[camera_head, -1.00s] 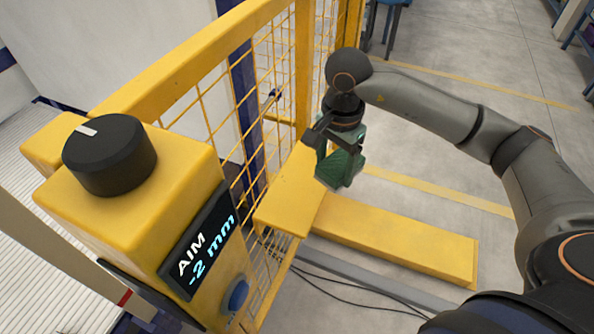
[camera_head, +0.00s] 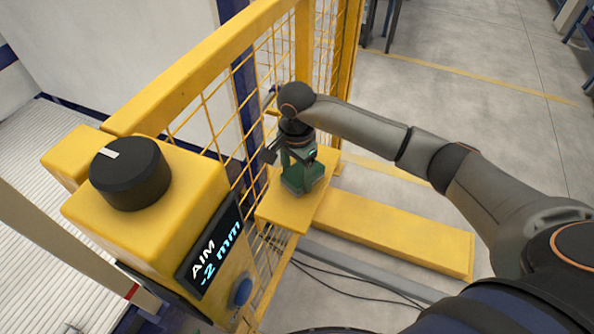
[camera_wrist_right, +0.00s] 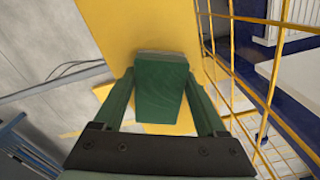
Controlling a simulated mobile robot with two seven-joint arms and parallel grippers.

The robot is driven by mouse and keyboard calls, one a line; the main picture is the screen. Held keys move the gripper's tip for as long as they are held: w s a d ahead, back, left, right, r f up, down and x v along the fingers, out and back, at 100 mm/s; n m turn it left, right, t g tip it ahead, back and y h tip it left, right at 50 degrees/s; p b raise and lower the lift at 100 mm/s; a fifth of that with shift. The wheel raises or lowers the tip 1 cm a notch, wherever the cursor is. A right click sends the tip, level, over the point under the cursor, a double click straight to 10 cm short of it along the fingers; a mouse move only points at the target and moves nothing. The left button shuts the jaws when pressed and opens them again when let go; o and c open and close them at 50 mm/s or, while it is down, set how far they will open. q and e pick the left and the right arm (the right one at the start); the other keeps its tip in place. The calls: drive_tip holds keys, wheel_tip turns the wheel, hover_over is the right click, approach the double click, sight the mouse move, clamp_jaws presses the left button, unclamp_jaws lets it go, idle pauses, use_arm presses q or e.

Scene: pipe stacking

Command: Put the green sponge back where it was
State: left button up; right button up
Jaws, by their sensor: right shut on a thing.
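The green sponge (camera_wrist_right: 160,97) is a dark green block with a greyish far edge, between the two green fingers of my right gripper (camera_wrist_right: 160,78) in the right wrist view. My right gripper is shut on it. In the head view my right gripper (camera_head: 302,170) points down over the yellow shelf (camera_head: 279,216) on the mesh fence, with the sponge (camera_head: 304,184) low between its fingers. I cannot tell whether the sponge touches the shelf. My left gripper is not in view.
The yellow mesh fence (camera_head: 205,115) stands close to the left of my right gripper. A yellow control box with a black knob (camera_head: 130,173) and a display reading "AIM -2 mm" (camera_head: 212,255) is in the left foreground. A yellow floor beam (camera_head: 400,236) and cables lie lower right.

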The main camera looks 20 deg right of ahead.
sight(297, 175)
drive_tip(key=shift+f, duration=0.1)
drive_tip(key=o, duration=1.1)
drive_tip(key=shift+o, duration=0.2)
wheel_tip(297, 175, up, 12)
drive_tip(key=b, duration=0.1)
